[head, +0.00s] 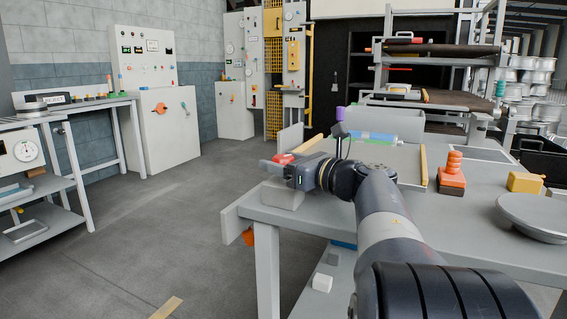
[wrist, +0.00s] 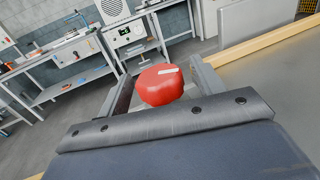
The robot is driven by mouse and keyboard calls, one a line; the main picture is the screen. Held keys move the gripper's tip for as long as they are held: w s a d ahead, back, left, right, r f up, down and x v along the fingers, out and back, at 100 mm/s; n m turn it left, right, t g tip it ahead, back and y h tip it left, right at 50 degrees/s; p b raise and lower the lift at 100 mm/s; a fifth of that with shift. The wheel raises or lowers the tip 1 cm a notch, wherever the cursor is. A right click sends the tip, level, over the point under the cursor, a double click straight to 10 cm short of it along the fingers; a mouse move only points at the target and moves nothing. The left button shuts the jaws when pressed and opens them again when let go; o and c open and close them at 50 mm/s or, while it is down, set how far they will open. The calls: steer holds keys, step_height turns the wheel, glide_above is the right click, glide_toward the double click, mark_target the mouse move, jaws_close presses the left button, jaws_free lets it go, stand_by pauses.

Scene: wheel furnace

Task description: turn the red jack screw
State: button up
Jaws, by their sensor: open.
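The red jack screw (wrist: 160,86) shows in the wrist view as a rounded red knob with a small white mark on top. It lies between the two open fingers of my gripper (wrist: 163,88), with a gap to the finger on the right; contact on the left side is unclear. In the head view the red knob (head: 283,159) sits at the left edge of the workbench, above a pale grey block (head: 283,196). My gripper (head: 275,166) reaches it from the right and hides part of it.
The workbench (head: 420,228) holds an orange-red stacked piece (head: 452,175), a yellow block (head: 525,182) and a grey round plate (head: 540,217). A yellow strip (head: 423,165) edges a flat panel. The floor at left (head: 150,225) is mostly clear.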

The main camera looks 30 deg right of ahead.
steer(key=p+v, duration=0.2)
steer(key=v, duration=0.9)
steer(key=shift+a, duration=0.1)
steer(key=shift+o, duration=0.2)
